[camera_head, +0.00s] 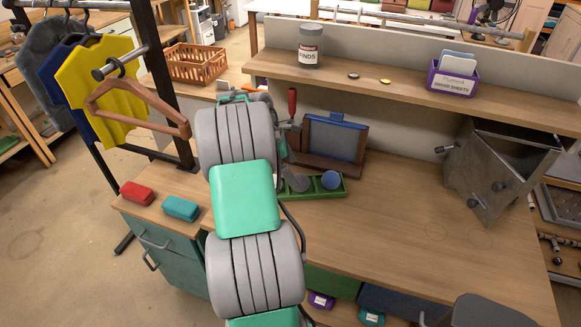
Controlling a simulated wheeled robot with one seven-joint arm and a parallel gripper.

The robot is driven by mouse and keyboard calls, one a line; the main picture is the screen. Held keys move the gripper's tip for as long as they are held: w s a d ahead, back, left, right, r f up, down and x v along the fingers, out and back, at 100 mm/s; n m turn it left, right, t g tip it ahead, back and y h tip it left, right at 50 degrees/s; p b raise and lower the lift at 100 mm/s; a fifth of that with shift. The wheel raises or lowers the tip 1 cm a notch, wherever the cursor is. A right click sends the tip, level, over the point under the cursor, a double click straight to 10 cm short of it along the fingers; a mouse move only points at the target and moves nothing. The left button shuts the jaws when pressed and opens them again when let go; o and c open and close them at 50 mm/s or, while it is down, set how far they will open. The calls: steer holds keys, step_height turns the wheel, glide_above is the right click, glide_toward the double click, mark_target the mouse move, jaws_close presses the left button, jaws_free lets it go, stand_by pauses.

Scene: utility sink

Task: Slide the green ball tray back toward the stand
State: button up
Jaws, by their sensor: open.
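The green ball tray (322,191) lies on the wooden workbench, in front of the stand. A blue ball (331,180) sits toward its right end. A dark grey rounded shape (297,182) shows at its left part; I cannot tell whether it is another ball. The tray's left end is hidden behind my arm. The brown wooden stand (322,164) holds a dark blue-grey panel in a blue frame (334,137), tilted back. A gap of bare bench shows between tray and stand. My gripper cannot be made out; my grey and green arm links block the view there.
A red-handled tool (292,103) stands left of the panel. A grey metal box with knobs (500,170) stands at the right. A shelf (400,86) above holds a jar (310,46) and a purple holder (452,80). The bench right of the tray is clear.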

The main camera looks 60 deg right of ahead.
mark_target(295, 175)
steer(key=x, duration=0.7)
steer(key=c, duration=1.4)
steer(key=shift+w+d+r+p, duration=0.15)
steer(key=shift+w+r+p, duration=0.05)
steer(key=shift+w+p, duration=0.35)
steer(key=shift+w+d+f, duration=0.1)
steer(key=shift+w, duration=0.4)
steer(key=o, duration=1.4)
steer(key=shift+s, duration=0.1)
